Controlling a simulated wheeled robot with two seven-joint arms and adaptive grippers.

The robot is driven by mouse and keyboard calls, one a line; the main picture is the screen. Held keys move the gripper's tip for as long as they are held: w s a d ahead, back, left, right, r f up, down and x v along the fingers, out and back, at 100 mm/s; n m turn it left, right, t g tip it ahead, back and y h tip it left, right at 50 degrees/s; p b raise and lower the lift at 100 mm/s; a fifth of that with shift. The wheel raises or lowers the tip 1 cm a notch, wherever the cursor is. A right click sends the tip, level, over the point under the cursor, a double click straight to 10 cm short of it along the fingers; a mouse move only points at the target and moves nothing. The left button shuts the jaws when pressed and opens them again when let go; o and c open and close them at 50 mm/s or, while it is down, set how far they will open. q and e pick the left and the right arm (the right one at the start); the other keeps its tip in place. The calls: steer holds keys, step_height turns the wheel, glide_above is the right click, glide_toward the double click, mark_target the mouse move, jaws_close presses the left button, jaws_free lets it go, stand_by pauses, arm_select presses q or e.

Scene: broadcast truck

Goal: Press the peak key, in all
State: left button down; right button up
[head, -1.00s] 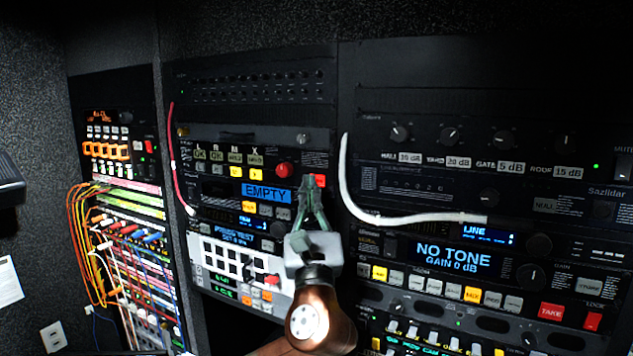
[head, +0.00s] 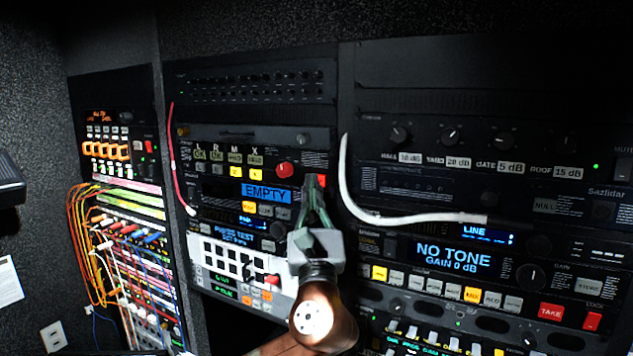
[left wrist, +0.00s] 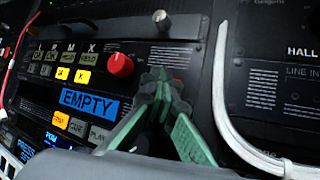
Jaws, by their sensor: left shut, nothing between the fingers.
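My left gripper (head: 315,184) is shut and empty. Its fingertips are in front of the right part of the upper middle rack panels, over a red square button (head: 322,181) that they partly hide. To the left is the L R M X panel, with a row of small grey keys (head: 235,157) and yellow keys (head: 256,174) below. In the left wrist view these grey keys (left wrist: 68,58) and yellow keys (left wrist: 82,76) are left of my fingertips (left wrist: 158,82). The key legends are too small to tell surely which is peak. My right gripper is not in view.
A red knob (head: 285,169) is just left of my fingertips. A blue display (head: 265,193) reads EMPTY. A white cable (head: 352,205) hangs to the right, over the NO TONE unit (head: 455,256). A red cable (head: 175,170) hangs at the left.

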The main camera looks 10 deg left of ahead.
arm_select(q)
steer(key=shift+w+d, duration=0.1)
steer(key=shift+w, duration=0.05)
stand_by(0.6)
steer(key=shift+s+a, duration=0.3)
steer(key=shift+s, duration=0.4)
steer(key=shift+s+a+b, duration=0.15)
steer(key=shift+s+a, duration=0.1)
steer(key=shift+s, duration=0.55)
steer(key=shift+s+a+b, duration=0.2)
steer(key=shift+s+a, duration=0.1)
steer(key=shift+s, duration=0.45)
steer(key=shift+s+a+b, duration=0.15)
steer(key=shift+s+a, duration=0.1)
steer(key=shift+s, duration=0.55)
steer(key=shift+f, duration=0.15)
